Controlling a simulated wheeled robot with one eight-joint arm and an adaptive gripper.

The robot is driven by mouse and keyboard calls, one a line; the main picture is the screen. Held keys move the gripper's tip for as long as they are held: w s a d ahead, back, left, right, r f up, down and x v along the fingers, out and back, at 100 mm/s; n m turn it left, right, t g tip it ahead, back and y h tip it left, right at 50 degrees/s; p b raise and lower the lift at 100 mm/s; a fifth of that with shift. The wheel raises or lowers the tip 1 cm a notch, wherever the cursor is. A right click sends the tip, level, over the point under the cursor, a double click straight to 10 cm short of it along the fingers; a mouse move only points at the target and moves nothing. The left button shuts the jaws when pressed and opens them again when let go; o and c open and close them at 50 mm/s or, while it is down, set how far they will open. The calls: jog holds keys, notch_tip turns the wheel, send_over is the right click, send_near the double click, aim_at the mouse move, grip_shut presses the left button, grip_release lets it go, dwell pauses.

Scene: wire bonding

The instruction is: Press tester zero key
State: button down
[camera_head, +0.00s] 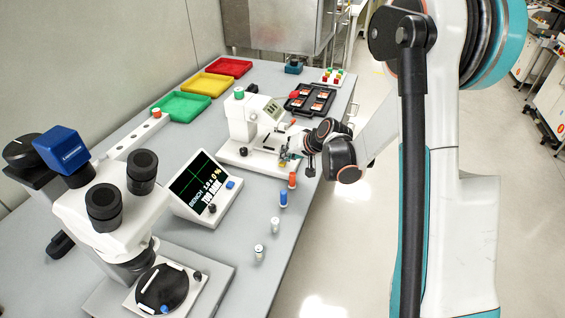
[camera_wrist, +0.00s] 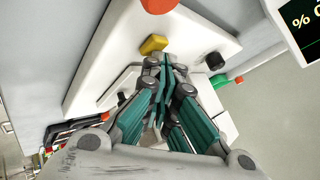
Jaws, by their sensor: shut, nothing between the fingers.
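The white tester (camera_head: 240,122) stands on the bench with a small display and a green knob on top. A yellow key (camera_wrist: 153,44) shows on its white base in the wrist view; I take it to be the zero key, though no label is readable. In the head view a small yellow spot (camera_head: 283,160) shows at the front of the base, partly hidden by my gripper. My gripper (camera_wrist: 163,62) is shut and empty, its fingertips close to the yellow key. I cannot tell whether they touch it.
An orange-red knob (camera_wrist: 158,4) and a black knob (camera_wrist: 214,60) flank the key. A bench monitor (camera_head: 203,188) and a microscope (camera_head: 110,205) stand nearer. Several small spools, one blue (camera_head: 283,199), line the bench's right side. A black tray (camera_head: 310,100) lies behind.

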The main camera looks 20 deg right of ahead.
jog(key=shift+r+p, duration=0.3)
jog(key=shift+r, duration=0.45)
jog(key=shift+r, duration=0.1)
jog(key=shift+r+p, duration=1.55)
jog(key=shift+r, duration=0.85)
jog(key=s+a+r+n+h, duration=0.1)
jog(key=s+a+r+h, duration=0.1)
jog(key=s+r, duration=1.2)
jog(key=s+d+r+n+h, duration=0.1)
jog(key=s+n+h, duration=0.1)
jog(key=s, duration=1.8)
jog(key=shift+r+g+h, duration=0.15)
jog(key=shift+g+h, duration=0.15)
jog(key=shift+g, duration=0.1)
